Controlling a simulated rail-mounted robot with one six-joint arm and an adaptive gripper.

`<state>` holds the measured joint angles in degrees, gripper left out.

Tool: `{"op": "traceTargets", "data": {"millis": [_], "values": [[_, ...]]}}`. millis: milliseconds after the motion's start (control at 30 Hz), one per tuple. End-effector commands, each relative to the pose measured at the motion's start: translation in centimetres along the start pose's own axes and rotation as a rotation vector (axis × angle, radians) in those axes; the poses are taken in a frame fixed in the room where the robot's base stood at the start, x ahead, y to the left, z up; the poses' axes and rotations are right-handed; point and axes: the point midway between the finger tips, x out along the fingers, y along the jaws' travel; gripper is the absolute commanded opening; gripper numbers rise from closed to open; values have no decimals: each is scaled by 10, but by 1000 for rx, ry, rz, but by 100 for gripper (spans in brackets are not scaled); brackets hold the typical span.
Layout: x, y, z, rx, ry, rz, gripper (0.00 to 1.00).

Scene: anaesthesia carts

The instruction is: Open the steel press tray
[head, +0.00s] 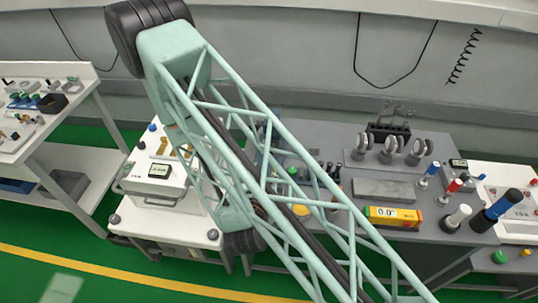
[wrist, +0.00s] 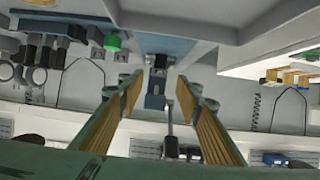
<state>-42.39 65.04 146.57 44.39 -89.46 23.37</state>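My gripper (wrist: 158,98) shows in the wrist view with its two tan-padded fingers spread apart and nothing held between them. A dark blue upright part (wrist: 155,88) with a grey rod below it shows in the gap, beyond the fingers; I cannot tell its distance. I cannot identify the steel press tray with certainty in either view. In the head view my pale green lattice arm crosses the middle and hides part of the bench, and the gripper cannot be made out there.
The grey bench (head: 458,147) carries a grey slab (head: 385,190), a yellow-orange box (head: 392,217) and several upright coloured-topped cylinders. A white device with a display (head: 158,182) stands on a white cart at left. A white shelf unit (head: 75,160) is farther left.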

Motion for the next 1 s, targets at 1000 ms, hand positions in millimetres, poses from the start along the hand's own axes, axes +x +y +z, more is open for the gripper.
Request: {"op": "traceTargets", "data": {"millis": [1000], "values": [[30,0,2,1,1,0,32]]}}
